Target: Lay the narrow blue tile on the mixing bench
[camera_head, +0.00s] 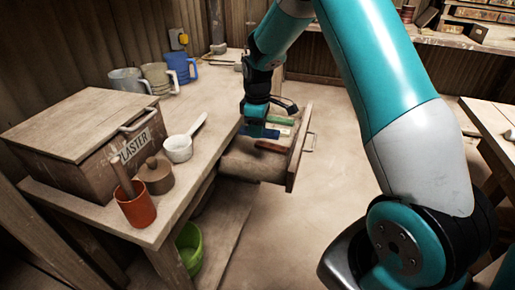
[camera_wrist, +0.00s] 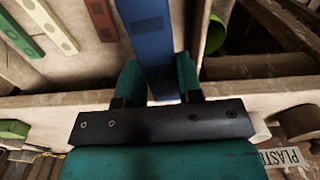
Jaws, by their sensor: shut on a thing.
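The narrow blue tile (camera_wrist: 150,40) is between the two fingers of my gripper (camera_wrist: 160,82) in the wrist view, with its far part reaching out ahead of them. In the head view my gripper (camera_head: 257,122) is over an open drawer (camera_head: 299,152), and the blue tile (camera_head: 268,133) shows at its fingertips. I cannot tell whether the tile is clear of the drawer floor. A red-brown tile (camera_head: 271,147) and a green tile (camera_head: 281,120) lie in the drawer. A wooden bench (camera_head: 217,90) stands left of the drawer; nothing marks it as the mixing bench.
The bench holds a plaster box (camera_head: 85,125), a white scoop (camera_head: 178,149), a lidded brown pot (camera_head: 156,176), an orange cup (camera_head: 137,208) and several jugs (camera_head: 160,78). Its top between the jugs and the drawer is clear. A green bowl (camera_head: 190,248) sits below. Another table (camera_head: 493,120) is at right.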

